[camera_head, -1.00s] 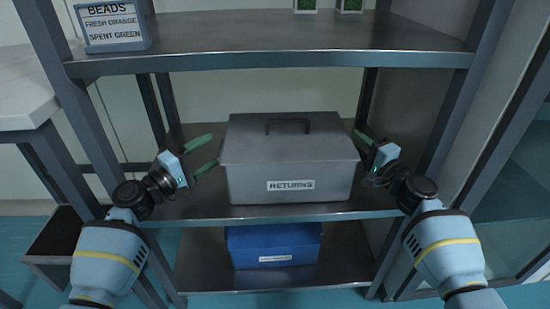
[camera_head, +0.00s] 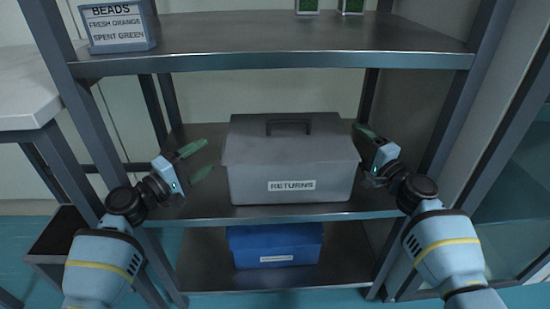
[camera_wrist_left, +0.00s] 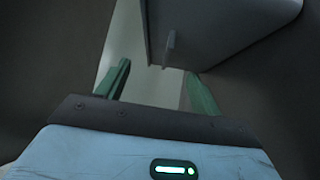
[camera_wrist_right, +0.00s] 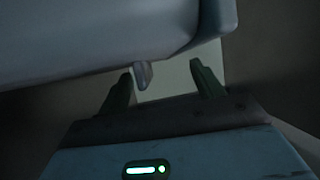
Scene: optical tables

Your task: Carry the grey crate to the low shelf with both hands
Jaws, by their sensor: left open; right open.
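The grey crate (camera_head: 290,165), lidded, with a top handle and a "RETURNS" label, stands upright on the middle shelf board (camera_head: 215,207). My left gripper (camera_head: 202,160) is open and empty, a little apart from the crate's left side. In the left wrist view the crate (camera_wrist_left: 220,30) shows with a small side tab (camera_wrist_left: 170,48) ahead of the open fingers (camera_wrist_left: 160,85). My right gripper (camera_head: 362,138) is open close to the crate's right side. In the right wrist view the crate (camera_wrist_right: 90,40) and its side tab (camera_wrist_right: 142,74) show near the open fingers (camera_wrist_right: 160,88).
A blue box (camera_head: 275,246) with a label stands on the lowest board (camera_head: 345,270). The upper shelf (camera_head: 270,60) holds a beads sign box (camera_head: 118,25) and small green items. Shelf posts (camera_head: 85,130) flank both arms. A white-topped table (camera_head: 30,95) is at left.

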